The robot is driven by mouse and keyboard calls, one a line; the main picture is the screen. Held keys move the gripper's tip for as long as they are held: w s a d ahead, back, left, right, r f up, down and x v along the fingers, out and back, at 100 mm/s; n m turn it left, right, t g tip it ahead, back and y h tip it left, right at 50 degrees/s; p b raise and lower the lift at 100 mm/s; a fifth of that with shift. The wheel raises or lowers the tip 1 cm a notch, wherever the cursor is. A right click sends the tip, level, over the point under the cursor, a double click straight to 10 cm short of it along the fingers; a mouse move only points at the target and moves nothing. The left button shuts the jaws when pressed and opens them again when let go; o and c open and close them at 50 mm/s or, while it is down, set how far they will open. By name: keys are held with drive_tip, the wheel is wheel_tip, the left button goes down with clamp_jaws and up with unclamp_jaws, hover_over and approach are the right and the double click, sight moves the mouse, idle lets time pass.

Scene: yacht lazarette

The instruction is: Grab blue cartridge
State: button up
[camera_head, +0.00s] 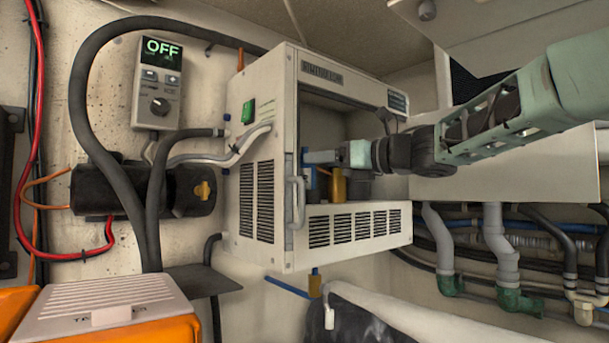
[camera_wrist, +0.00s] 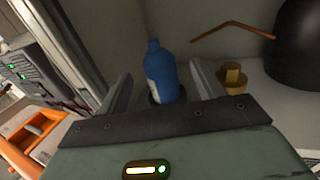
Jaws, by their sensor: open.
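The blue cartridge (camera_wrist: 162,76) is a bottle-shaped piece with a narrow neck and a pale label. In the wrist view it stands in a dark round seat between my two fingers. In the head view a small blue patch (camera_head: 308,181) inside the open white cabinet is probably the same cartridge, mostly hidden. My gripper (camera_head: 318,157) reaches into the cabinet from the right. In the wrist view my gripper (camera_wrist: 160,84) is open, with one finger on each side of the cartridge. I cannot tell whether either finger touches it.
The white cabinet (camera_head: 262,205) has a handle and vents. Beside the cartridge are a brass fitting (camera_wrist: 234,82), a copper tube (camera_wrist: 228,28) and a black rounded body (camera_wrist: 297,45). A control box (camera_head: 158,80) on the wall reads OFF. An orange case (camera_head: 180,328) stands at lower left.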

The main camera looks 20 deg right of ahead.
drive_tip(key=shift+p+x, duration=1)
drive_tip(key=shift+x, duration=2.1)
drive_tip(key=shift+s+a+f, duration=0.1)
drive_tip(key=shift+c, duration=0.3)
drive_tip(key=c, duration=1.1)
